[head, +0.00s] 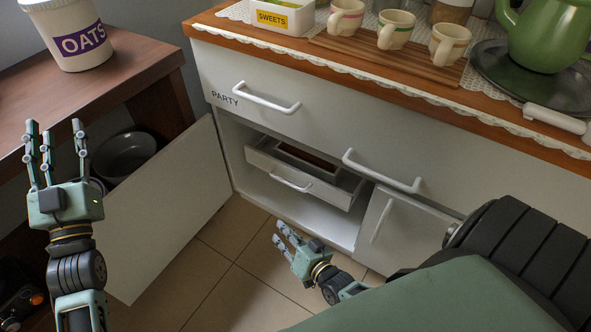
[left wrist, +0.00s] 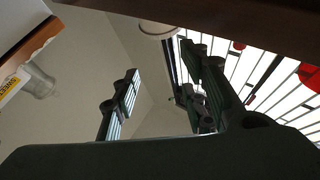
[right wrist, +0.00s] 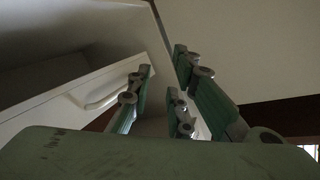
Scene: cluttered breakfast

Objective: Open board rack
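A white inner drawer (head: 309,185) with a bar handle (head: 291,182) sits in the open lower compartment of the white cabinet. It is partly pulled out, and brown shows inside it; I cannot tell whether it is the board rack. My right gripper (head: 282,235) is open and empty, in front of and below the drawer, apart from the handle. In the right wrist view the handle (right wrist: 106,95) lies beyond the spread fingers (right wrist: 160,100). My left gripper (head: 58,140) is open and empty, fingers up, at the left beside the wooden side unit, away from the drawer.
A cabinet door (head: 170,215) stands swung open between my grippers. A PARTY drawer (head: 300,85) is above the compartment, and a closed door (head: 405,230) is right of it. Cups (head: 396,29) and a green teapot (head: 545,35) stand on the counter. Tiled floor (head: 235,285) is clear.

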